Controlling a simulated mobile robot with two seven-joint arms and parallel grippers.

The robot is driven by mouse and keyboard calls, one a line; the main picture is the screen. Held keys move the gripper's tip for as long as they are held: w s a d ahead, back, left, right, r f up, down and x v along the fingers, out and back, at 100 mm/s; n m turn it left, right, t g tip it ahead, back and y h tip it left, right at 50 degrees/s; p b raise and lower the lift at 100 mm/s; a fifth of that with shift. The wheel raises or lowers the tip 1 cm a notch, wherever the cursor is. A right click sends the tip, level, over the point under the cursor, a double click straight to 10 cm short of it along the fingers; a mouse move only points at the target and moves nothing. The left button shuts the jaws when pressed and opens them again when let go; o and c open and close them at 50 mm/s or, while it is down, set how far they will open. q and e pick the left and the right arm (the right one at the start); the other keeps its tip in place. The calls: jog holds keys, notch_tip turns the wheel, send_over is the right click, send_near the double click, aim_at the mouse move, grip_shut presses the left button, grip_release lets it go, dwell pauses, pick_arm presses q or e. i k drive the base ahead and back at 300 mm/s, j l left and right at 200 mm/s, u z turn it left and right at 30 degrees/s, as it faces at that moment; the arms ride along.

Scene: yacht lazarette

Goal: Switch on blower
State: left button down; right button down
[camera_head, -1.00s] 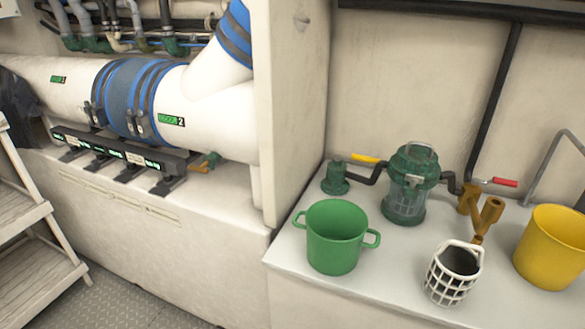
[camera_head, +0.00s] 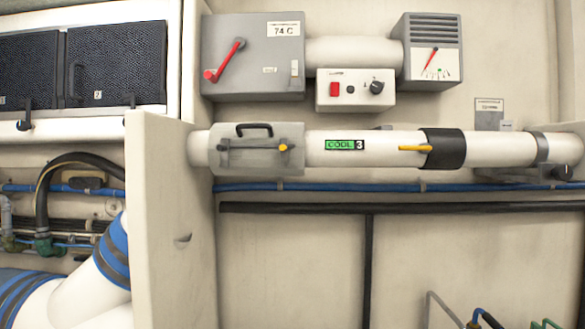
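A small white control box (camera_head: 355,102) is fixed to the wall in the upper middle of the head view. It carries a red rocker switch (camera_head: 334,89), a small dark button and a black knob (camera_head: 377,87). Its lettering is too small to read. Above and left of it is a grey box (camera_head: 252,75) with a red lever (camera_head: 224,62) and a label reading "74 C". A white duct (camera_head: 352,53) joins this box to a grey gauge box (camera_head: 432,50) with a red needle. Neither of my grippers is in view.
Below runs a white pipe (camera_head: 385,149) marked "COOL 3", with a yellow handle (camera_head: 415,148) and a grey hatch (camera_head: 257,150). A pale partition (camera_head: 165,230) stands at left. Dark mesh panels (camera_head: 115,65) are at upper left. The wall before the control box is unobstructed.

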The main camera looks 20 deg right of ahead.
aim_at(335, 86)
jog(key=z, duration=1.2)
